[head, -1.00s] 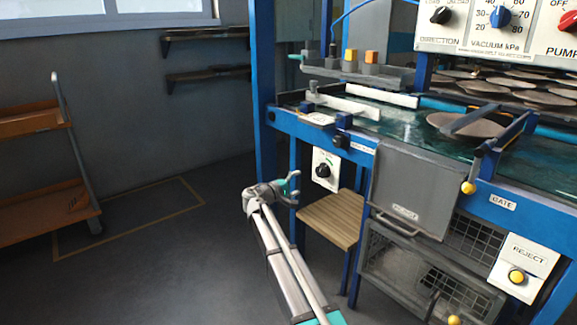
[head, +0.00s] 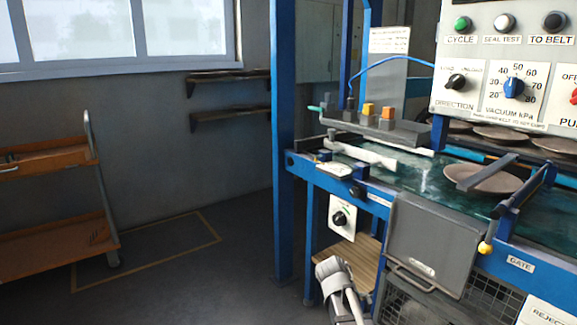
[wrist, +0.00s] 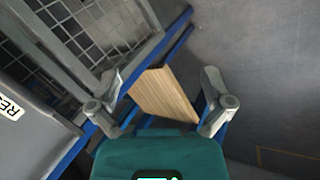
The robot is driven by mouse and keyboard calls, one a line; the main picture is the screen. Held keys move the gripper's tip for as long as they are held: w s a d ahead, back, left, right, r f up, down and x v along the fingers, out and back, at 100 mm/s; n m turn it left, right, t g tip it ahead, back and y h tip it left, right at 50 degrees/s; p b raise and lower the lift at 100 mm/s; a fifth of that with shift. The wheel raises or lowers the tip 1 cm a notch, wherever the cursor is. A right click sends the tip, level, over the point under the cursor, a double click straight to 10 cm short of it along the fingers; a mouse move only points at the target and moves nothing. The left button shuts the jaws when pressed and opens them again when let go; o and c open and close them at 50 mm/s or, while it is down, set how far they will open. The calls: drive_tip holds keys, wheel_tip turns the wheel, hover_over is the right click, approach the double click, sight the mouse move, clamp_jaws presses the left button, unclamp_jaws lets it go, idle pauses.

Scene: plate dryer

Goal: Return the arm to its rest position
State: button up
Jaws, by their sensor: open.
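My gripper (wrist: 162,88) is open in the wrist view, its two grey fingers wide apart with nothing between them. Beyond the fingers is a slatted wooden board (wrist: 165,97), with a wire-mesh bin (wrist: 85,30) at upper left and bare floor at right. In the head view, a grey end part of my arm shows at the bottom edge, in front of the wooden board (head: 350,254) and below the black knob (head: 340,218); the fingers cannot be made out there. The rest of my arm is outside the frame.
The blue-framed machine stands at right, with a grey reject flap (head: 428,240), a gate bar (head: 520,200) and a brown plate (head: 497,180) on its green belt. An orange shelf trolley (head: 50,245) stands at far left. The floor (head: 180,285) between them is clear.

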drive_tip(key=s+a+r+m+g+y+p, duration=0.1)
drive_tip(key=s+a+y+p, duration=0.15)
drive_tip(key=s, duration=0.35)
drive_tip(key=s+a+r+g+y+p, duration=0.1)
drive_tip(key=s+y, duration=0.2)
drive_tip(key=s, duration=0.4)
wheel_tip(320, 180, up, 36)
drive_tip(key=p, duration=3.7)
drive_tip(key=shift+d+r, duration=0.15)
drive_tip(key=shift+r, duration=0.05)
drive_tip(key=shift+w, duration=0.1)
drive_tip(key=c, duration=0.5)
drive_tip(key=shift+d, duration=0.1)
drive_tip(key=shift+c, duration=0.5)
